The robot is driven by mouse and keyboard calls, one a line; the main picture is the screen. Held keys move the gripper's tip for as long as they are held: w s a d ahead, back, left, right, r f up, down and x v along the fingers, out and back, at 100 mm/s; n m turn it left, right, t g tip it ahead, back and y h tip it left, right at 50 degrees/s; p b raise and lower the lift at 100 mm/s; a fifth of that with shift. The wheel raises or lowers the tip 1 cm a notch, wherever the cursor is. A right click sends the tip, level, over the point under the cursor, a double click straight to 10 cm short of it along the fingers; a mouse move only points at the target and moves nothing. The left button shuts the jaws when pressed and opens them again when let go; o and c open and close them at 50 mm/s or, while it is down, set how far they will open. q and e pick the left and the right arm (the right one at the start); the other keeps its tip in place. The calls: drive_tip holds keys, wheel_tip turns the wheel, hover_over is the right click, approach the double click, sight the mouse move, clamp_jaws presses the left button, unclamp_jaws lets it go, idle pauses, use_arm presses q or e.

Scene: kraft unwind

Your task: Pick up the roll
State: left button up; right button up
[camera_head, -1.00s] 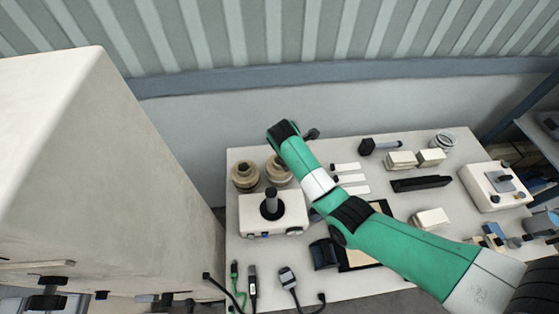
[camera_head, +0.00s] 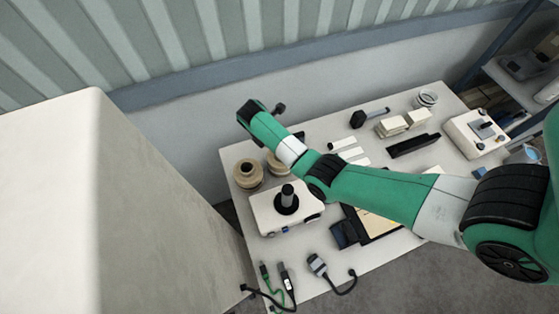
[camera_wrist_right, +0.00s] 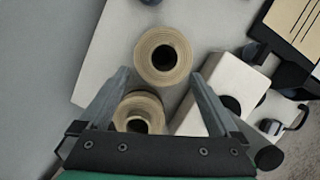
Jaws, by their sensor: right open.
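Two tan kraft rolls with hollow dark cores stand side by side at the table's left back in the head view: a left roll (camera_head: 248,174) and a right roll (camera_head: 277,165), the latter partly covered by my arm. In the right wrist view one roll (camera_wrist_right: 163,55) lies just past the fingertips, and the other roll (camera_wrist_right: 138,112) lies nearer, between the fingers and by the left one. My right gripper (camera_wrist_right: 158,77) is open with nothing held. In the head view its fingers are hidden behind the green wrist. My left gripper is not in view.
A white device with a black upright post (camera_head: 287,198) stands in front of the rolls; it also shows beside the right finger (camera_wrist_right: 235,85). Cables (camera_head: 318,266) lie at the front edge. White blocks (camera_head: 391,127) and a black bar (camera_head: 413,146) lie farther right. A large pale box (camera_head: 150,200) stands left.

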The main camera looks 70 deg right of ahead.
drive_tip(key=x, duration=0.6)
drive_tip(key=shift+s+f+b, duration=0.3)
drive_tip(key=shift+s+b, duration=0.1)
drive_tip(key=shift+d, duration=0.1)
